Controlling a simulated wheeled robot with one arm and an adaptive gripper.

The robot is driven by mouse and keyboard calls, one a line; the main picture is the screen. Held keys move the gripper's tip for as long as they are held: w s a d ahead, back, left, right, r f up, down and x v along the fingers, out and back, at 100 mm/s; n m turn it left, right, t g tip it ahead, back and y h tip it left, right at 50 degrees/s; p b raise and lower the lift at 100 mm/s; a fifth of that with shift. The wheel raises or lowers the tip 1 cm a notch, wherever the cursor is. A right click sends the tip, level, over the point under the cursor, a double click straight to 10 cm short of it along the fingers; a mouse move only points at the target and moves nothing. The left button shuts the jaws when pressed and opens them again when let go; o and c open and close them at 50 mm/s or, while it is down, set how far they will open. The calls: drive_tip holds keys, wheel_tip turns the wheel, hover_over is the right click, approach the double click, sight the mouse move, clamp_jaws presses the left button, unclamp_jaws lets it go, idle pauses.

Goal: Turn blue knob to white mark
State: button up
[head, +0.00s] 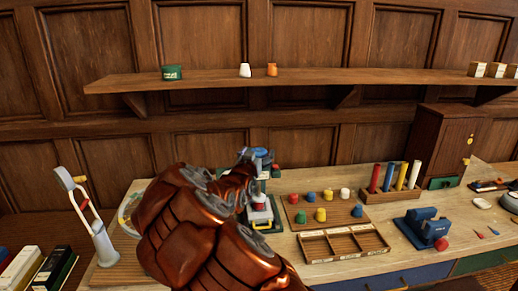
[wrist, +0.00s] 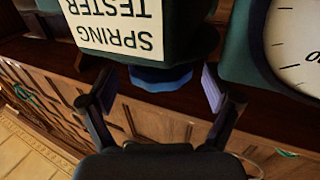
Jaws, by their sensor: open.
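In the wrist view, the blue knob (wrist: 160,78) sits against the green spring tester (wrist: 195,22), whose cream label reads upside down. My gripper (wrist: 160,91) is open, with one finger on each side of the knob and visible gaps between. Whether the fingers reach fully around the knob's depth is unclear. In the head view, my gripper (head: 247,156) is at the top of the tester, close to a blue part (head: 261,153). My arm hides much of the tester there. I cannot see a white mark in either view.
A round dial (wrist: 295,40) is close to the right finger in the wrist view. In the head view, a board with several coloured knobs (head: 298,218) and a wooden divided tray (head: 343,244) are right of the tester.

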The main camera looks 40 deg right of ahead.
drive_tip(key=shift+x, duration=0.8)
drive_tip(key=c, duration=1.1)
